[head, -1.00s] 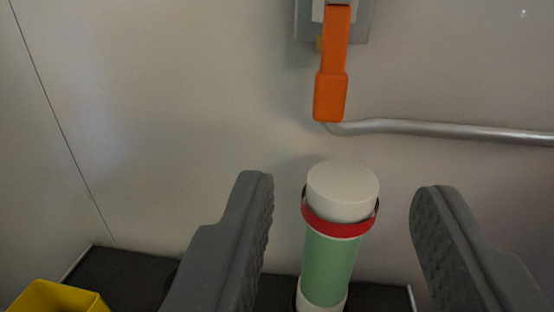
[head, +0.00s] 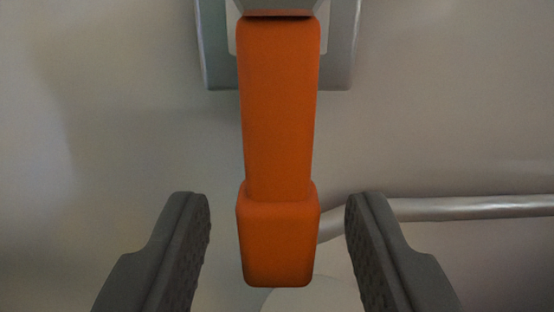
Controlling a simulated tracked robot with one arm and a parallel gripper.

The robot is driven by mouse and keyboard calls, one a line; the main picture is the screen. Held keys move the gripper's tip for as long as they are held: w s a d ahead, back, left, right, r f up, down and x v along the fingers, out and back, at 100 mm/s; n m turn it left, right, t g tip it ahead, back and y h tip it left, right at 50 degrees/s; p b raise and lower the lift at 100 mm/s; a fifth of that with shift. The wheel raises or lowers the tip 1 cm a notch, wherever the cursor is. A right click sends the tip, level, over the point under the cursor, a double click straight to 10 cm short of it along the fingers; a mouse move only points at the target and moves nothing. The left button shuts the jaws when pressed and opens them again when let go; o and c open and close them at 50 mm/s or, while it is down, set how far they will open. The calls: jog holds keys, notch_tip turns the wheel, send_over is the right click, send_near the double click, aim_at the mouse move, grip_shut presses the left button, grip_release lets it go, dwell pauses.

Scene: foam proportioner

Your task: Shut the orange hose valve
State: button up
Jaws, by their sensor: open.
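The orange hose valve lever (head: 278,130) hangs straight down in the middle of the head view. It has a long upper bar and a thicker block at its lower end. Its top meets a grey mount on the wall (head: 342,45), and the pivot is mostly cut off by the top edge. My gripper (head: 278,215) is open. One finger is on each side of the lever's thick lower end, with a visible gap on both sides in the picture. Whether the lever's end is at the same depth as the fingertips I cannot tell.
A grey metal pipe (head: 455,208) runs along the wall to the right, partly behind the right finger. The pale top of a cylinder (head: 325,295) shows low, below the lever. The pale wall (head: 110,110) on the left is bare.

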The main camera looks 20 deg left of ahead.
jog(key=shift+x, duration=0.8)
jog(key=shift+r, duration=0.1)
grip_shut()
jog(key=shift+a, duration=0.1)
